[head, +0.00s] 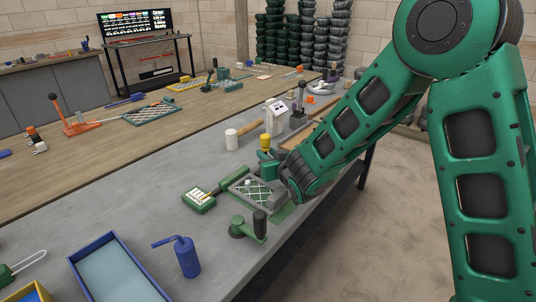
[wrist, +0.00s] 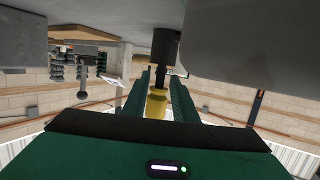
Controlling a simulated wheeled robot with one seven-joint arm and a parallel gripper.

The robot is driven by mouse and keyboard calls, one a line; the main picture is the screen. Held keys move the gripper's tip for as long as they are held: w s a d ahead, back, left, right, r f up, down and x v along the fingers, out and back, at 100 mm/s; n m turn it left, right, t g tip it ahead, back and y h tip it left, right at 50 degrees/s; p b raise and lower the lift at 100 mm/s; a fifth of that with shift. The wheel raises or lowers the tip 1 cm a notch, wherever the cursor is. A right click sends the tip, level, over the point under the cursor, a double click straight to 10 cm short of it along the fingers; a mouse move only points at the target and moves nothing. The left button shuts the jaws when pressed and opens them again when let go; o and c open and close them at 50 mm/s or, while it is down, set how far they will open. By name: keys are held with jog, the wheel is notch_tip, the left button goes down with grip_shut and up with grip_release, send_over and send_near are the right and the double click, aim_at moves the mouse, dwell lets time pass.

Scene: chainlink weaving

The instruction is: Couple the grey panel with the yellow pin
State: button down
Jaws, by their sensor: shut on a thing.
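The grey panel (head: 247,188), a grey frame with a light mesh, lies on the bench just left of my wrist in the head view. My arm hides its right part. In the wrist view my gripper (wrist: 160,86) has its two green fingers around the yellow pin (wrist: 156,104). A black cylinder (wrist: 165,46) shows just beyond the pin. In the head view a yellow-topped piece (head: 265,141) stands upright behind the panel, beside my wrist. I cannot tell whether it is the held pin. The fingertips are hidden in the head view.
A green clamp with a black handle (head: 260,223) stands in front of the panel, and a green box (head: 198,199) lies to its left. A mallet (head: 232,138) and white device (head: 275,117) are behind. A blue bottle (head: 187,257) and blue tray (head: 80,272) are front left.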

jog(key=shift+f, duration=0.65)
jog(key=c, duration=1.4)
grip_release()
jog(key=shift+o, duration=0.2)
jog(key=shift+s, duration=0.1)
jog(key=v, duration=1)
jog(key=shift+s+d+r, duration=0.15)
